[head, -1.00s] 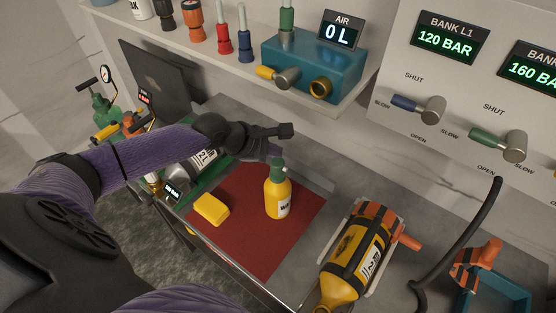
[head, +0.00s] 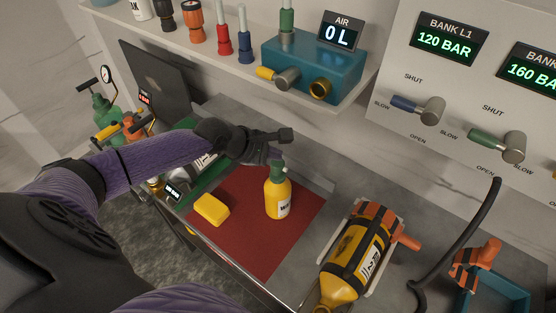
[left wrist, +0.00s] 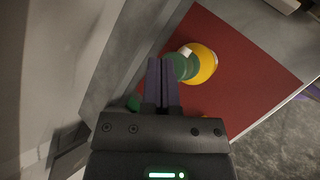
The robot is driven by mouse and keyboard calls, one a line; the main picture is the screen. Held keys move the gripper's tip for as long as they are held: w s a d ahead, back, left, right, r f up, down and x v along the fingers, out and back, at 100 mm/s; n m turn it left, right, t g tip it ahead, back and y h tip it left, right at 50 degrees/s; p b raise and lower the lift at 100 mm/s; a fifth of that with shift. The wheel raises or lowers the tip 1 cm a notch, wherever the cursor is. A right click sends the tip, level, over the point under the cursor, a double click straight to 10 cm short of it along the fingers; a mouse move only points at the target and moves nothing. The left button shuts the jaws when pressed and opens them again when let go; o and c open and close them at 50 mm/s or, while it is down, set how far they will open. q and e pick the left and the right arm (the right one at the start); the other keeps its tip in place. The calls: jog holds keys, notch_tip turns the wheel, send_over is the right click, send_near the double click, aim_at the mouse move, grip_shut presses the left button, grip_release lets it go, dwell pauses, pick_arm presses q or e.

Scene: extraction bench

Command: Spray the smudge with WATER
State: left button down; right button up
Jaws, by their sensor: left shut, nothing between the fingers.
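The yellow spray bottle (head: 278,198) stands upright on the red mat (head: 247,236), with a green spray head (head: 278,170) and a partly hidden label starting with W. My left gripper (head: 276,153) is just behind and above the bottle's head. In the left wrist view, my left gripper (left wrist: 161,75) is shut and empty, its purple fingers beside the bottle's green top (left wrist: 183,66); I cannot tell whether they touch. The yellow bottle body (left wrist: 204,64) shows below that top. I cannot make out a smudge. My right gripper is not in view.
A yellow sponge (head: 211,209) lies on the mat left of the bottle. A yellow cylinder (head: 352,258) rests in a cradle to the right. A shelf with a teal box (head: 312,66) overhangs the back. A black hose (head: 461,243) curves at the right.

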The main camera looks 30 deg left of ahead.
aim_at(274, 163)
pick_arm(q)
jog(key=shift+f, duration=0.25)
dwell(0.4)
jog(key=shift+f, duration=0.3)
dwell(0.4)
jog(key=shift+r+p, duration=1.05)
jog(key=shift+p, duration=0.1)
notch_tip(274, 163, up, 6)
jog(key=p, duration=0.7)
